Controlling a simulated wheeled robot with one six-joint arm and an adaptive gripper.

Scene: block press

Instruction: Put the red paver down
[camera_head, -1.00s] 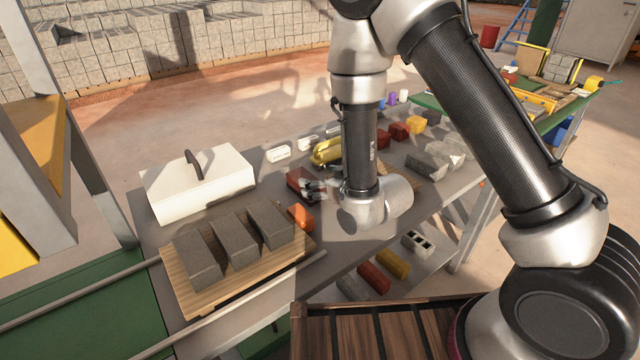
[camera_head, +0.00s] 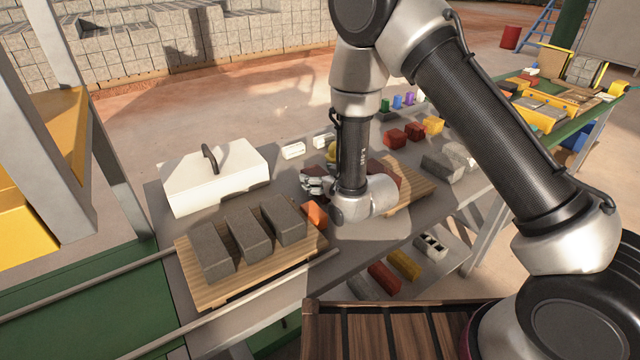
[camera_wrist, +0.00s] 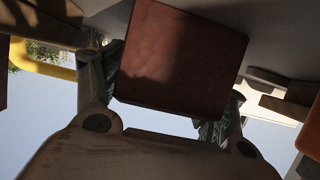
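The red paver (camera_wrist: 180,60) fills the upper middle of the wrist view, a dark red-brown block. The two fingers of my gripper (camera_wrist: 168,95) lie against its left and right sides. In the head view my gripper (camera_head: 317,184) points left, low over the grey table. Only a little of the red paver (camera_head: 312,171) shows there, behind the fingers. I cannot tell whether its underside touches the table.
A wooden board (camera_head: 250,281) with grey pavers (camera_head: 250,234) stands front left, an orange block (camera_head: 315,214) beside it. A white case (camera_head: 215,178) is at left. Another wooden board (camera_head: 413,185) lies right of my arm. Grey table is free just front of my gripper.

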